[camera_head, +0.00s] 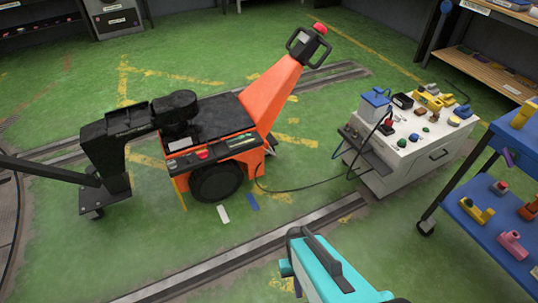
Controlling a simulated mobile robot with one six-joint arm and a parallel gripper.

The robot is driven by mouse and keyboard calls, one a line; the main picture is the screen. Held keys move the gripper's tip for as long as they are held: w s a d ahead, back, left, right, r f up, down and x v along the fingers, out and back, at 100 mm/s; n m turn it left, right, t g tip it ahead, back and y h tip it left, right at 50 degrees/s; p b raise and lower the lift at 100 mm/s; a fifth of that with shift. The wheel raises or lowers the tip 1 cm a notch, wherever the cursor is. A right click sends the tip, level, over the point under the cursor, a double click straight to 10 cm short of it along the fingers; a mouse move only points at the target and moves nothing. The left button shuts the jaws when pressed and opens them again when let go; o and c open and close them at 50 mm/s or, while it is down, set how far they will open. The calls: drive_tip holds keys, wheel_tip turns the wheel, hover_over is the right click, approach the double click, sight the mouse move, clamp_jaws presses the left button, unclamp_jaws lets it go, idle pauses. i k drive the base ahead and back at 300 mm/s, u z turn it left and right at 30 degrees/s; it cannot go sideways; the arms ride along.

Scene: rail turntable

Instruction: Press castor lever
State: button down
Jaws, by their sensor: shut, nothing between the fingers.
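No lever can be made out for certain on any castor at this size. The blue cart (470,165) at the right stands on a dark castor (426,227) at its near left foot. A small castor (92,213) shows under the black front part of the orange tug (268,98) at the left. The white cabinet (400,160) stands between tug and cart, and its underside is mostly hidden. A turquoise and black part that looks like my own arm reaches in from the bottom edge. My gripper's fingers cannot be made out in this view.
A dark cable (300,189) runs across the floor between tug and cabinet. A metal rail (235,258) crosses the green floor in front. Coloured parts lie on the cabinet top and cart shelves. Shelving (490,70) stands at the back right. The floor at the lower left is clear.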

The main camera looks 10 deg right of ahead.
sight(273, 154)
drive_tip(key=i, duration=1)
